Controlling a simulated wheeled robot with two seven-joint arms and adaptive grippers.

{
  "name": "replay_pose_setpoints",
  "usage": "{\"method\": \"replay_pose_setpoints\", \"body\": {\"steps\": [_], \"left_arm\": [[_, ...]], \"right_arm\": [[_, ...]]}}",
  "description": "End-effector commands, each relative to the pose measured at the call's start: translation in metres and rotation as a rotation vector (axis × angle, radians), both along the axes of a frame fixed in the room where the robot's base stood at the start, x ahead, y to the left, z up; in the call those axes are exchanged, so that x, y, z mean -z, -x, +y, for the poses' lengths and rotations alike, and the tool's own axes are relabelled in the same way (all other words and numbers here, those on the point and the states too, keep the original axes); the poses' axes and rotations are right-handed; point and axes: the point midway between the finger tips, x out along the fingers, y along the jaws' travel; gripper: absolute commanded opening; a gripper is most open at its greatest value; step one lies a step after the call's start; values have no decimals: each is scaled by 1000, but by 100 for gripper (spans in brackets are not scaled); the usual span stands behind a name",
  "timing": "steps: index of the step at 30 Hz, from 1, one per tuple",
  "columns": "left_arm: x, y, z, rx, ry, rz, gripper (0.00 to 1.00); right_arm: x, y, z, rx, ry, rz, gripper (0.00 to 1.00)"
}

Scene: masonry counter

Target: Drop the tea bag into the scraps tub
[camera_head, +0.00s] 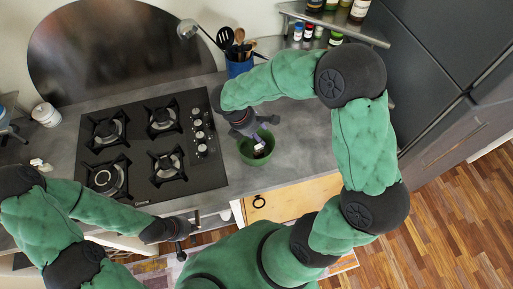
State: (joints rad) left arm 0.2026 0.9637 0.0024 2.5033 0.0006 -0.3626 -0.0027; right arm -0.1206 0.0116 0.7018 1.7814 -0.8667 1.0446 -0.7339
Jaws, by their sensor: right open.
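The green scraps tub (245,157) stands on the grey counter, right of the stove. My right gripper (256,136) is open, pointing down at the tub's mouth and covering part of its rim. A small pale patch, probably the tea bag (259,148), shows inside the tub's outline just below the fingers. I cannot tell whether it touches the fingers or rests on the tub's bottom. My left gripper (181,252) hangs low in front of the counter, away from the tub. Its fingers are too small and dark to read.
A black gas stove (150,178) fills the counter to the left. A blue holder (238,66) with utensils stands behind my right arm. A corner shelf (345,30) holds bottles and jars. The counter right of the tub is clear.

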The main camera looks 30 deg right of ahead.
Motion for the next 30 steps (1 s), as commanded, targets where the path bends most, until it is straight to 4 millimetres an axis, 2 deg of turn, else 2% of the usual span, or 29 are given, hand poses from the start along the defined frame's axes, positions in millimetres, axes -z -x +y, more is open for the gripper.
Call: {"method": "replay_pose_setpoints", "body": {"steps": [4, 8, 21, 25, 30], "left_arm": [[0, 0, 0, 0, 0, 0, 0], [0, 0, 0, 0, 0, 0, 0], [0, 0, 0, 0, 0, 0, 0], [0, 0, 0, 0, 0, 0, 0], [0, 0, 0, 0, 0, 0, 0]], "right_arm": [[-4, -1, 2, 0, 0, -1, 51], [-18, -2, 7, -2, 0, -4, 51], [-93, -8, 38, -2, -1, -4, 51], [-105, -8, 43, -1, -1, -2, 51], [-111, -8, 45, 0, 0, 0, 51]]}}
